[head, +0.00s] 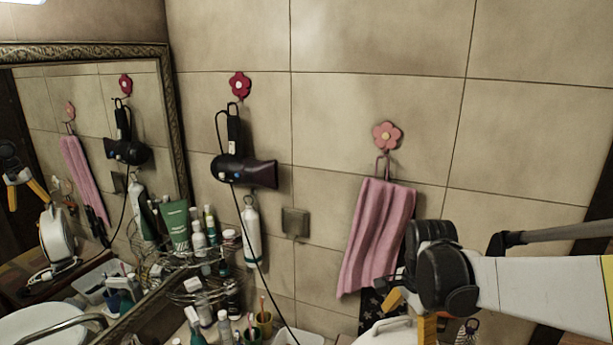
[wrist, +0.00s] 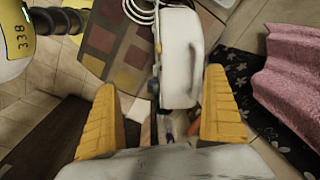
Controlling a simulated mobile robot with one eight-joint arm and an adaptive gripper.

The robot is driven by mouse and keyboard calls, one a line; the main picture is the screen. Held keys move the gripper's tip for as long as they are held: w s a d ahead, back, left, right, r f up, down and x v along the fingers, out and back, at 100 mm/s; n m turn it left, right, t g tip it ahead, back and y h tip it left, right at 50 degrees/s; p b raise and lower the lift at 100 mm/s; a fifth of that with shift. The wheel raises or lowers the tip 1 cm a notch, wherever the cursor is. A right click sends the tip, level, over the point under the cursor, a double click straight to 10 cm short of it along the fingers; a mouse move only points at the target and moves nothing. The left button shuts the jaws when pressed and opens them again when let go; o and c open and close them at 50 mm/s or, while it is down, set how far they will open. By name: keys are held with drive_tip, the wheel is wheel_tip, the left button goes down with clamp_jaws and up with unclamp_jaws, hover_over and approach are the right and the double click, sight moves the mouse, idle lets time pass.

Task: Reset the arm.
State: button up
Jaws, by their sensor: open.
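My gripper (head: 410,316) is at the lower right of the head view, in front of the wall and beside the lower end of the pink towel. In the wrist view its two yellow fingers (wrist: 162,112) are spread wide apart, with nothing held between them. A white appliance with a handle (wrist: 180,55) shows beyond and between the fingers. Part of a white object (head: 388,332) also shows low behind the gripper in the head view. I cannot tell how far below the fingers the appliance is.
A pink towel (head: 376,238) and a dark hair dryer (head: 245,171) hang on the tiled wall. A framed mirror (head: 174,130) is at the left. A wire rack (head: 190,285) with bottles stands below. A patterned mat (wrist: 130,42) lies on the floor.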

drive_tip(key=s+a+f+n+t+b, duration=0.2)
drive_tip(key=s+f+n+t+b, duration=0.4)
drive_tip(key=s+f+n+b, duration=0.8)
drive_tip(key=s+b, duration=0.1)
drive_tip(key=b, duration=0.6)
drive_tip(key=shift+a+f, duration=0.2)
drive_tip(key=shift+a, duration=0.1)
